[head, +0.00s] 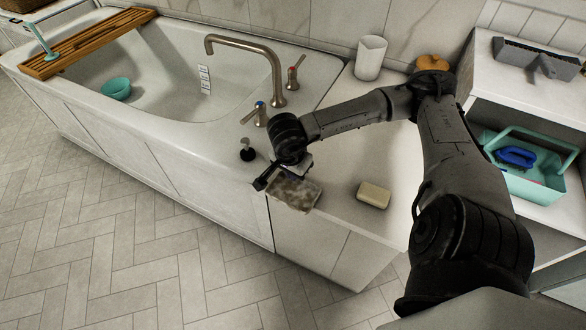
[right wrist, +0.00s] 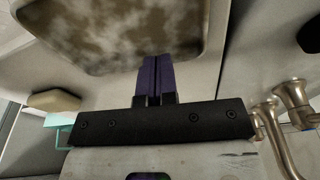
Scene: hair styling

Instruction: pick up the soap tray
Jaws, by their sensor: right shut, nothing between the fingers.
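The soap tray (head: 297,195) is a flat, mottled brown-grey piece near the front edge of the white counter, beside the tub. My right gripper (head: 262,183) is low at its left end and partly covers it in the head view. In the right wrist view the tray (right wrist: 120,30) fills the upper left, and my shut purple fingers (right wrist: 157,72) reach its near edge with nothing between them. Whether they touch it I cannot tell. A cream soap bar (head: 373,195) lies apart on the counter, also in the right wrist view (right wrist: 54,100). My left gripper is out of view.
A white cup (head: 370,57) stands at the back. A teal caddy (head: 530,180) is at right. Counter around the soap is clear.

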